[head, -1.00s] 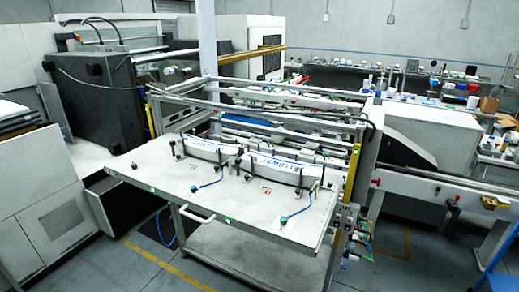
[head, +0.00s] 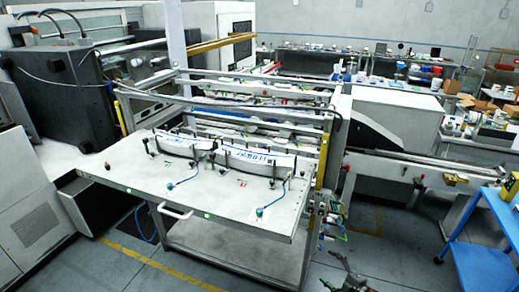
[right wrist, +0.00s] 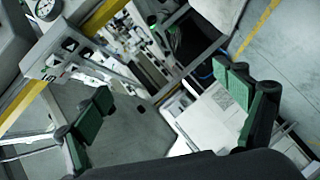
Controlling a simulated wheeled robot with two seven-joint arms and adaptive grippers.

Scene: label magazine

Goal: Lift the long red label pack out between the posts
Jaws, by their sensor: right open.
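Two long label packs stand among dark posts at the back of the grey table (head: 140,178): a left pack (head: 185,143) and a right pack (head: 255,160). Both look white with blue lettering; I cannot make out a red pack here. My right gripper (head: 334,270) is low at the bottom edge of the head view, in front of and right of the table, well away from the packs. In the right wrist view it (right wrist: 165,105) is open, its green-padded fingers wide apart with nothing between them. My left gripper is not in view.
Blue hoses (head: 183,183) lie on the table. A metal frame with rails (head: 235,103) stands behind the packs. A yellow upright (head: 322,160) is at the table's right edge. A blue cart (head: 480,245) stands at right.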

